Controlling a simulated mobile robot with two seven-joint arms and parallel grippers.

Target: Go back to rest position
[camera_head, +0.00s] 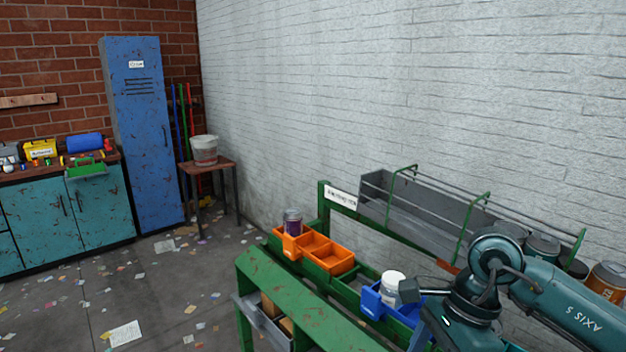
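My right arm comes in from the right edge at the lower right. My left arm and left gripper are not in view.
Orange bins (328,256) sit on the bench, with a purple jar (292,222) at their far end. A grey rack (420,215) with dark cans (542,246) runs behind. A stool (208,165) holds a bucket (204,150). The littered floor at left is open.

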